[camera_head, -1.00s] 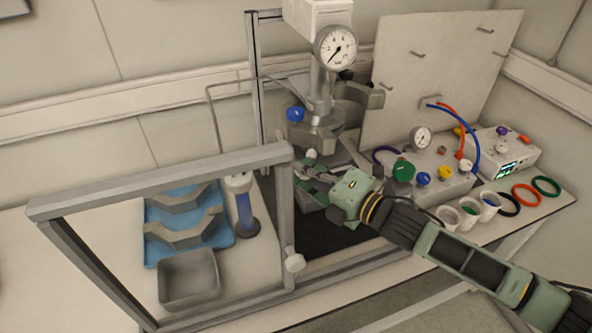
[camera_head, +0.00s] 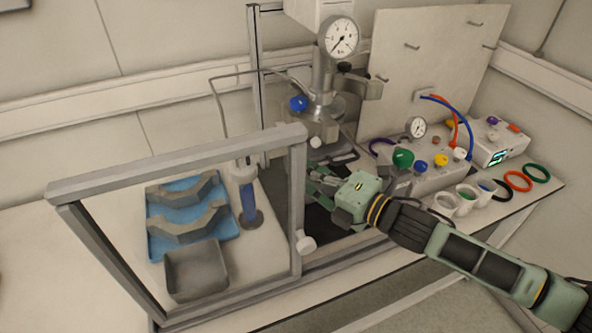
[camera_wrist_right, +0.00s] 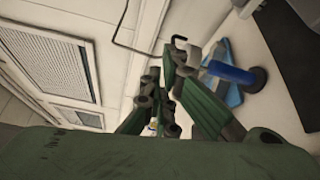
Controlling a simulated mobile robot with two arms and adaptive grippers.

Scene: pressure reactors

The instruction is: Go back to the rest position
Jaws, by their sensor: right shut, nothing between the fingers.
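My right gripper (camera_head: 322,184) reaches in from the right in the head view, in front of the pressure reactor (camera_head: 320,120) and just behind the frame's right post. It also shows in the right wrist view (camera_wrist_right: 174,58), with its fingers together and nothing between them. The reactor has a dial gauge (camera_head: 341,37) on top and a blue knob (camera_head: 299,104) on its side. My left gripper is in neither view.
A grey metal frame (camera_head: 180,165) stands around the bench front. Behind it are a blue tray (camera_head: 160,245) with grey clamp halves, a grey bin (camera_head: 197,270) and a blue cylinder (camera_head: 248,205). A control box (camera_head: 430,170), cups and coloured rings (camera_head: 518,181) lie to the right.

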